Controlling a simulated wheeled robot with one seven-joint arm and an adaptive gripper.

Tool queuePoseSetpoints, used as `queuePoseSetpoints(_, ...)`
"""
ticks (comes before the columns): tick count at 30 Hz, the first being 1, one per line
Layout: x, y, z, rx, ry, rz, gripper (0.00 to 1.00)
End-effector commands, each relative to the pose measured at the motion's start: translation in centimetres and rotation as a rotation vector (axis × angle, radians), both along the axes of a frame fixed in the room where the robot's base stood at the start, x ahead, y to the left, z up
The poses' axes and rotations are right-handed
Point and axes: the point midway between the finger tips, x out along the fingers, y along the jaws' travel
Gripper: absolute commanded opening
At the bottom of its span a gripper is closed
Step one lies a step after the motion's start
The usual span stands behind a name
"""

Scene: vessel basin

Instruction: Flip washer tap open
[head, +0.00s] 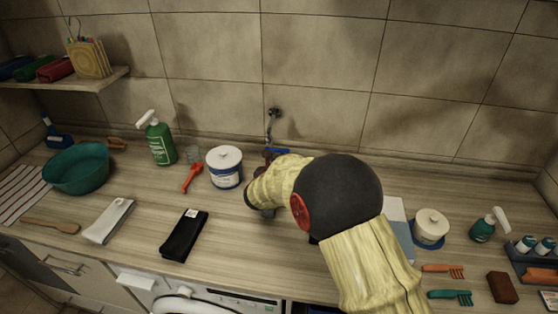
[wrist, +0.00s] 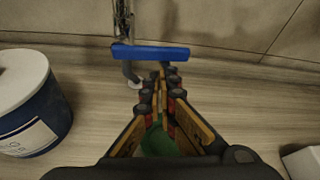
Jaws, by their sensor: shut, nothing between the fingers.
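The washer tap shows in the wrist view as a blue bar-shaped lever (wrist: 150,52) lying crosswise in front of a shiny metal pipe (wrist: 122,22). In the head view the pipe comes down from a wall fitting (head: 274,112), and a bit of the blue lever (head: 281,151) shows beside my arm. My gripper (wrist: 160,78) is shut and empty, its fingertips just below the lever's middle in the wrist view. I cannot tell whether they touch it. In the head view my arm hides most of the gripper.
A white-lidded blue tub (head: 226,168) stands left of my gripper, with a red tool (head: 192,177) and green spray bottle (head: 160,142) beyond. Black cloth (head: 184,235) lies nearer the front. The tiled wall is close behind the tap.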

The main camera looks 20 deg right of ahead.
Motion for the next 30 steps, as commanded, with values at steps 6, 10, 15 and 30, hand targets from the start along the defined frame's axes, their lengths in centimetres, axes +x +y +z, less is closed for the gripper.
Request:
queuePoseSetpoints(6,-0.1,-0.1,1.1,-0.094,0.063,-0.001,0.0)
queuePoseSetpoints(10,-0.1,-0.2,1.8,-0.183,0.124,0.0,0.0)
queuePoseSetpoints(15,-0.2,-0.3,2.7,-0.319,0.215,-0.001,0.0)
queuePoseSetpoints(30,0.2,0.3,5.1,-0.715,0.48,0.001,0.0)
